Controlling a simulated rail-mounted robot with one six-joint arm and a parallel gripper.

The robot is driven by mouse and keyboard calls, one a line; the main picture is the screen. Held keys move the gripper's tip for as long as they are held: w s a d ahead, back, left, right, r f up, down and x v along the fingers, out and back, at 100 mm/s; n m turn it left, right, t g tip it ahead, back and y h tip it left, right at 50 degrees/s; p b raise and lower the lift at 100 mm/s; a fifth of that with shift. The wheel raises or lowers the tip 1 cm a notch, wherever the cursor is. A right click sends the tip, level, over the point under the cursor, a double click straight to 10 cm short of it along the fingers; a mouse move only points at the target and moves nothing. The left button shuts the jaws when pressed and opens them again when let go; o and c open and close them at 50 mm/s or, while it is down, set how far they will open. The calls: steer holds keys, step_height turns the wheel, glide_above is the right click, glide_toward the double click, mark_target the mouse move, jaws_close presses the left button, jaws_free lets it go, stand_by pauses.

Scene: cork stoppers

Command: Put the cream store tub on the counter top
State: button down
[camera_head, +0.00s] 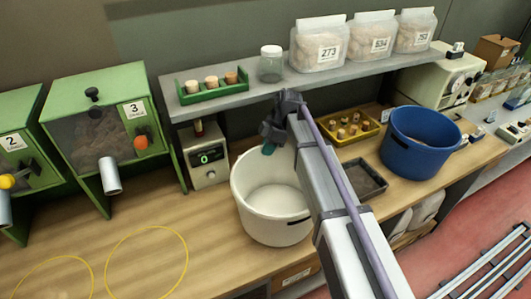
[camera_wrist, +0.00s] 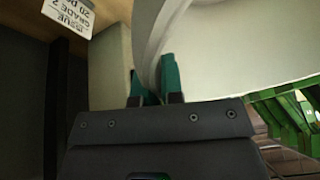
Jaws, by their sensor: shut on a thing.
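The cream tub (camera_head: 258,220) is a wide, open, upright bucket with a dark handle slot, and it looks empty. It shows at the middle of the counter (camera_head: 140,210), near the front edge; I cannot tell whether its base touches the wood. My gripper (camera_head: 268,148) is at the tub's far rim, partly hidden behind my arm. In the wrist view, its teal fingers (camera_wrist: 155,85) are shut on the pale tub wall (camera_wrist: 230,60), one on each side of it.
Green dispensers (camera_head: 100,125) stand at left, beside yellow rings (camera_head: 147,232) on the counter. A shelf (camera_head: 330,75) with bags and a jar runs above the tub. A display unit (camera_head: 206,160), yellow tray (camera_head: 352,131), dark tray (camera_head: 362,180) and blue tub (camera_head: 415,150) are nearby.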

steer(key=f+b, duration=0.1)
steer(key=w+f+b, duration=0.1)
steer(key=f+b, duration=0.1)
steer(key=shift+w+a+f, duration=0.2)
steer(key=shift+a, duration=0.2)
stand_by(0.3)
